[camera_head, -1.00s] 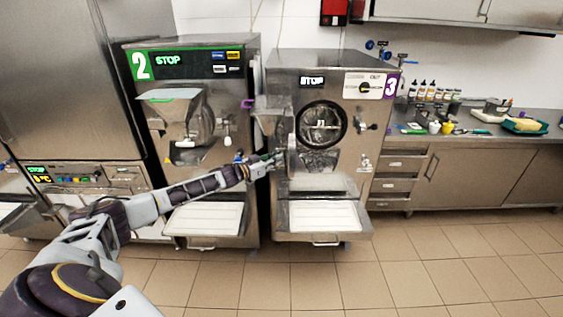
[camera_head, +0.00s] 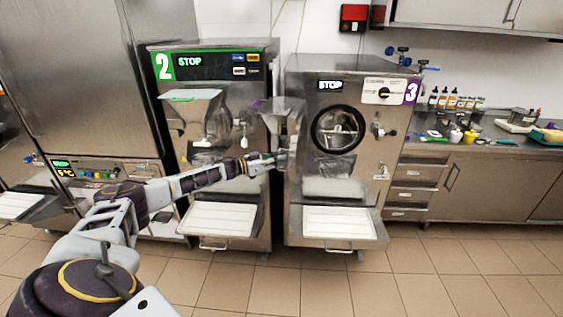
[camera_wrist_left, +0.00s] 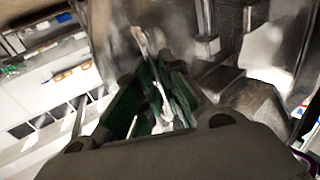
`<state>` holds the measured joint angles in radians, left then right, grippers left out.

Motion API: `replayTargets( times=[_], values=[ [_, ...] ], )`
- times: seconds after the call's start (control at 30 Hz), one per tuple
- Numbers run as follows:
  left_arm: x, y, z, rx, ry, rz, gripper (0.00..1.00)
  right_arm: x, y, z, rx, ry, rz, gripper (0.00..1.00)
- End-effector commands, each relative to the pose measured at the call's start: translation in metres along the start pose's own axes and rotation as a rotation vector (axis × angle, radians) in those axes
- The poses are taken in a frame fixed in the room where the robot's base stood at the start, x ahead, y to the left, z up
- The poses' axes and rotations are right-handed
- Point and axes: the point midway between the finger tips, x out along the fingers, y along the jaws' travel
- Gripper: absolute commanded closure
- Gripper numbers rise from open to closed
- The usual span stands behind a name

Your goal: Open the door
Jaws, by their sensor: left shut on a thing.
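Batch freezer 3 (camera_head: 345,90) stands at the centre right, with a round dark-rimmed opening (camera_head: 339,129) in its front. Its door (camera_head: 285,115), a metal piece with a hopper, is swung out to the left, clear of the opening. My left gripper (camera_head: 277,158) is at the door's lower edge, between freezers 2 and 3. In the left wrist view its green-lined fingers (camera_wrist_left: 152,98) are shut on a slim metal part, seemingly the door's handle (camera_wrist_left: 150,55); the exact grip is blurred. My right gripper is not in view.
Freezer 2 (camera_head: 215,62) stands close on the left, with a white tray (camera_head: 218,219) at its base. Another white tray (camera_head: 338,223) juts from below freezer 3. A counter (camera_head: 480,145) with bottles is at the right. The tiled floor in front is clear.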

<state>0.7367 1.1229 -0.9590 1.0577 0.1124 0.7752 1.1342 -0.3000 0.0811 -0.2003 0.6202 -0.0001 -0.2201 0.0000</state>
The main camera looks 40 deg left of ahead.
Motion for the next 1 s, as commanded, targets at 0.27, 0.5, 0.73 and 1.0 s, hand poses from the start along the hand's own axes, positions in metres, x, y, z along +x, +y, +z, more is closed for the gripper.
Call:
replayTargets(
  times=[0.27,0.5,0.73,1.0],
  values=[
    [-0.0005,0.0012,0.0033,-0.007,-0.004,0.004,1.00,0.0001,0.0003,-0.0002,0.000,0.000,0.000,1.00],
    [-0.0004,0.0007,0.0023,-0.005,-0.003,0.003,0.71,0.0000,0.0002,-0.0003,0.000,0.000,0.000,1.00],
    [-0.0003,0.0001,0.0010,-0.002,-0.001,0.001,0.68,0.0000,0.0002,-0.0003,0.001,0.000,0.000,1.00],
    [-0.0036,-0.0004,0.0005,-0.001,-0.001,0.000,0.68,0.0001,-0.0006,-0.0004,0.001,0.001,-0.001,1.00]
  ],
)
